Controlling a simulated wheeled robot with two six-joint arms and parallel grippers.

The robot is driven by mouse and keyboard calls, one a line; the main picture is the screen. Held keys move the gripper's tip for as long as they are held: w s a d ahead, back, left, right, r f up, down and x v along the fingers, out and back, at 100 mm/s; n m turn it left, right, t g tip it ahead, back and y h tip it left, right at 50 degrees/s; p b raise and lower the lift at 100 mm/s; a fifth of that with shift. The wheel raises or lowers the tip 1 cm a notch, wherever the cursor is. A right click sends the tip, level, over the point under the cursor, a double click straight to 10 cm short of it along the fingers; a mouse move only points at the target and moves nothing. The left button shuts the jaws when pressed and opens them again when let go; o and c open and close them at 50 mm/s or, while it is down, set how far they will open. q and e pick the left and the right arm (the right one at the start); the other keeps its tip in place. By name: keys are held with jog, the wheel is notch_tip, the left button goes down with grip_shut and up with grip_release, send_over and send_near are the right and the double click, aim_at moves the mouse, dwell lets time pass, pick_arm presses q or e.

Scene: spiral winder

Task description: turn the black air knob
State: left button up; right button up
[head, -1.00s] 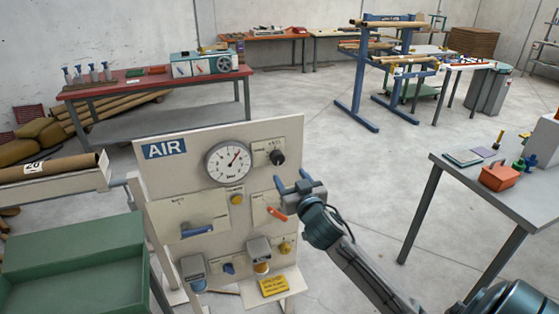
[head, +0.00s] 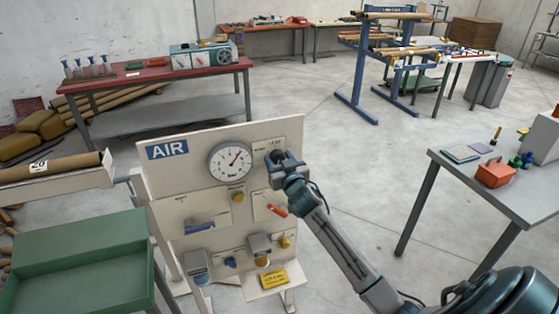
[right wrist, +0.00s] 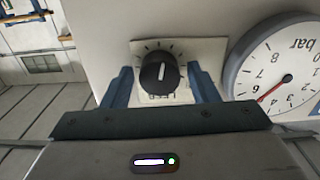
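The black air knob (right wrist: 160,72) sits on a pale scale plate on the upright AIR panel (head: 205,148), right of the round pressure gauge (head: 231,160). In the right wrist view its white pointer line stands about upright. My right gripper (right wrist: 162,88) is open, with one blue finger on each side of the knob and a gap on both sides. In the head view the right gripper (head: 281,162) is in front of the knob and hides most of it. The gauge (right wrist: 285,75) also shows beside the right finger. My left gripper is not in view.
The panel also carries an orange-handled lever (head: 274,210), a blue handle (head: 200,228), yellow knobs and a yellow label (head: 267,281). A green tray (head: 85,255) stands at the left and a grey table (head: 500,185) at the right. Open floor lies behind the panel.

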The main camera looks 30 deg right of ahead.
jog(key=c, duration=0.8)
jog(key=m+b, duration=0.2)
jog(key=b, duration=0.1)
jog(key=shift+f, duration=0.2)
jog(key=m+b, duration=0.2)
jog(key=shift+m+b, duration=0.4)
jog(key=shift+r+m+b, duration=0.2)
jog(key=shift+m+b, duration=0.35)
jog(key=shift+m, duration=0.15)
jog(key=o, duration=1)
